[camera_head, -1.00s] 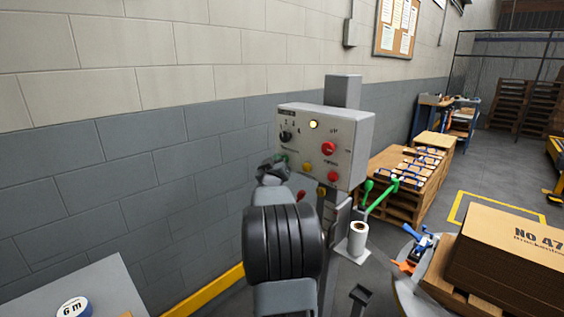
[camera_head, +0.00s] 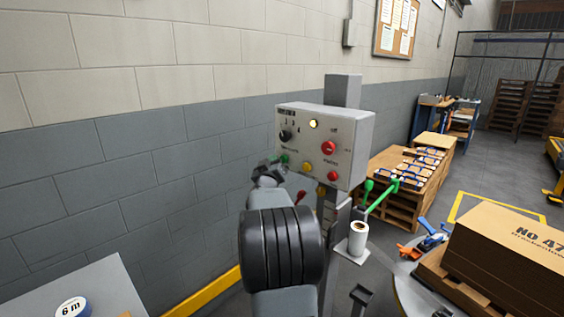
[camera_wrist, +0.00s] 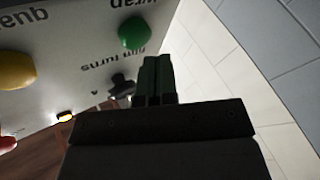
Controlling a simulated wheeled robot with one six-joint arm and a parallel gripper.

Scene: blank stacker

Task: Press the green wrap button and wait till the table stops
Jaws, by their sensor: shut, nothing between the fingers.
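The green wrap button (camera_head: 285,158) sits at the lower left of the grey control panel (camera_head: 351,140) in the head view. In the wrist view the green button (camera_wrist: 131,33) is close beyond my gripper's fingertips, which appear apart from it. My gripper (camera_wrist: 155,62) is shut and empty; in the head view it is beside the panel's left edge, partly hidden by my arm. The round table (camera_head: 402,292) at the lower right carries a pallet with brown cartons (camera_head: 515,255). A lamp (camera_head: 313,124) on the panel glows yellow.
The panel also bears a red button (camera_head: 328,148), a yellow button (camera_head: 307,168) and a black knob (camera_head: 285,136). A white roll (camera_head: 358,238) stands on a bracket below. A stack of wooden pallets (camera_head: 398,205) is behind. The wall is close on the left.

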